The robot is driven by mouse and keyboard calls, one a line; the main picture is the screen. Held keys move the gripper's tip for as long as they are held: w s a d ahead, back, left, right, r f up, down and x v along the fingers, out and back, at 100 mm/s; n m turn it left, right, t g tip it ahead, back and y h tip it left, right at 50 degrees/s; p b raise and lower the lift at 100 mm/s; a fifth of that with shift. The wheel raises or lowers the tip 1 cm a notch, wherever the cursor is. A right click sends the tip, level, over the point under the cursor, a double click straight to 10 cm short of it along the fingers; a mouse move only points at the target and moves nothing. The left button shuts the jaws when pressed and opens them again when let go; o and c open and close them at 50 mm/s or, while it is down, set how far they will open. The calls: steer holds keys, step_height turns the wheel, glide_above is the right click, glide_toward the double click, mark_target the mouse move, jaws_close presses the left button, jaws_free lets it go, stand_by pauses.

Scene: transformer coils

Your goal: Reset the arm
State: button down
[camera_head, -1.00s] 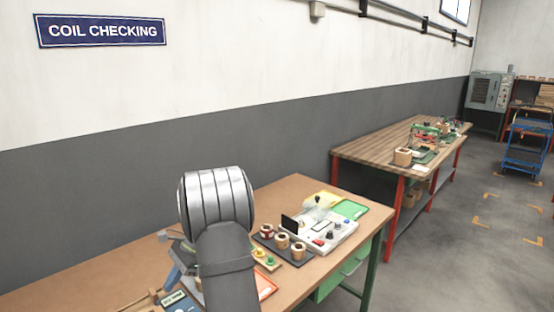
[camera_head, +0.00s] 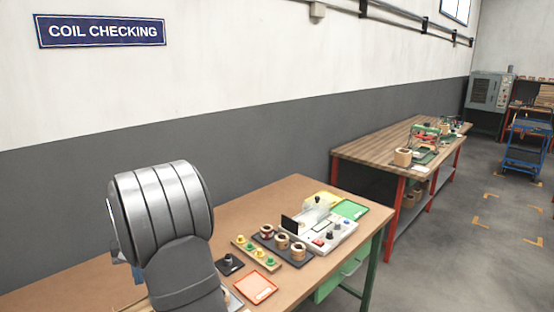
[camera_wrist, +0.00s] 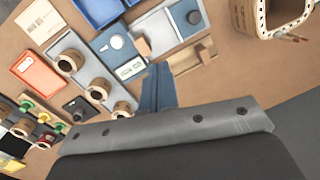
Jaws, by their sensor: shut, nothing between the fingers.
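My gripper (camera_wrist: 158,88) shows in the wrist view as blue fingers, shut and empty, pointing over the brown bench. No coil is between them. In the head view my own grey arm hides nearly all of the gripper. Three coils (camera_head: 282,241) stand in a row on a dark tray (camera_head: 262,238) in the head view.
A test unit (camera_head: 322,236) stands at the bench's right end, near a green tray (camera_head: 350,209). An orange tray (camera_head: 255,288) lies in front.

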steer(key=shift+s+a+r+n+t+h, duration=0.15)
steer(key=shift+a+r+n+t, duration=0.2)
steer(key=shift+n, duration=0.5)
steer(key=shift+s+a+r+n+t+h, duration=0.15)
steer(key=shift+r+n, duration=0.35)
steer(key=shift+n, duration=0.3)
steer(key=shift+s+a+r+n+t, duration=0.1)
steer(key=shift+a+r+n, duration=0.25)
steer(key=shift+n, duration=0.5)
steer(key=shift+d, duration=0.1)
